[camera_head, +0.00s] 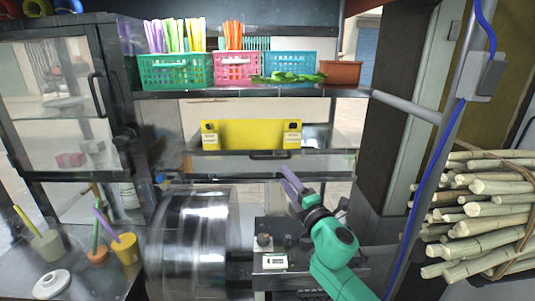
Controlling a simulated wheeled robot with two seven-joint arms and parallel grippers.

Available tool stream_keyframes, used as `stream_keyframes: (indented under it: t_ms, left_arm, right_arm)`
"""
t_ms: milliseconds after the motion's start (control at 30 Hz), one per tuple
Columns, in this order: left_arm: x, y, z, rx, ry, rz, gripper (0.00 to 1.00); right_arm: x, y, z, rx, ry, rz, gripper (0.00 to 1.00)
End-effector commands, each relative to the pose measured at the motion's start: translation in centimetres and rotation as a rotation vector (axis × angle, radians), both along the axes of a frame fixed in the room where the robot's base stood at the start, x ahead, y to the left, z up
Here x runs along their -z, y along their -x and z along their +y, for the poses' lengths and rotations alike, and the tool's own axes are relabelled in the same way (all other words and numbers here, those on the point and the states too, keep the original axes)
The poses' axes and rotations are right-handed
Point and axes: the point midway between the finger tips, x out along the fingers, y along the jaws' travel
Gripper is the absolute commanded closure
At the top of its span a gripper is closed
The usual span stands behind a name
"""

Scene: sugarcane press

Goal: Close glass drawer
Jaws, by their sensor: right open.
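A glass drawer (230,167) with a dark top rim and a dark handle (269,155) sits in the middle, below the shelf. It seems to stand out from the frame, but how far is hard to tell. My right gripper (289,180) is in front of the drawer's lower right part, with its purplish fingers pointing up and left. It is open and empty, just below and right of the handle. I cannot tell whether it touches the glass. My left gripper is not in view.
A yellow panel (250,134) stands behind the drawer. A shelf above holds coloured baskets (175,71). A glass-fronted cabinet (50,105) is at the left. A shiny metal drum (195,240) stands below the drawer. Sugarcane (485,210) is stacked at the right beside a metal post (430,170).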

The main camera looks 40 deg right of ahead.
Motion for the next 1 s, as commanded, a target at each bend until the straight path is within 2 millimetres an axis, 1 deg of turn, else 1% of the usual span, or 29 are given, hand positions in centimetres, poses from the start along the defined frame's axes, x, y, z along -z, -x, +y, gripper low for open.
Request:
stream_keyframes:
  t_ms: [33,100,167,200,267,367,400,500,600,767,800,867,900,1000]
  left_arm:
    - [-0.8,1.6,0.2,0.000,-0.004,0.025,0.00]
    - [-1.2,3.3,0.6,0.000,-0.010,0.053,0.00]
    - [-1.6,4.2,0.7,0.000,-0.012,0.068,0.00]
    - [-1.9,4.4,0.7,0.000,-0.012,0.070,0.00]
    - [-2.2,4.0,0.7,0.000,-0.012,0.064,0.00]
    - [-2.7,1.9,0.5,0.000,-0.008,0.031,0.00]
    - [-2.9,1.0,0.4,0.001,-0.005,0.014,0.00]
    - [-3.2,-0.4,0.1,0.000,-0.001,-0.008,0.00]
    - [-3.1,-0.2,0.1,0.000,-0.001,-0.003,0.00]
    - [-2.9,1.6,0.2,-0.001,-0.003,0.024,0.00]
    - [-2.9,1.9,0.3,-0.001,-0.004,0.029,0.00]
    - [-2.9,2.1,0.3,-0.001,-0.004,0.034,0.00]
    - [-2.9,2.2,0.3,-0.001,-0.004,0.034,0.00]
    - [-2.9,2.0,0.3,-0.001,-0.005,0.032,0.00]
  right_arm:
    - [-0.9,-1.3,-0.4,0.000,-0.001,-0.003,0.55]
    - [-1.3,-3.1,-0.9,0.002,-0.002,-0.004,0.55]
    - [-1.5,-4.6,-1.2,0.002,-0.003,-0.004,0.55]
    - [-1.7,-5.6,-1.5,0.002,-0.002,-0.003,0.55]
    - [-1.8,-6.9,-1.9,0.004,-0.005,-0.003,0.55]
    - [-1.9,-8.8,-2.4,0.003,-0.005,-0.002,0.55]
    - [-2.0,-9.4,-2.5,0.004,-0.005,-0.002,0.55]
    - [-2.0,-10.3,-2.7,0.002,-0.003,0.000,0.55]
    - [-2.0,-10.6,-2.7,0.001,-0.003,0.001,0.55]
    - [-1.9,-10.6,-2.7,0.001,-0.004,0.001,0.55]
    - [-1.9,-10.6,-2.7,0.001,-0.004,0.001,0.63]
    - [-1.9,-10.6,-2.7,0.001,-0.004,0.001,0.86]
    - [-1.9,-10.6,-2.7,0.001,-0.004,0.001,1.00]
    - [-1.9,-10.6,-2.7,0.000,-0.004,0.001,1.00]
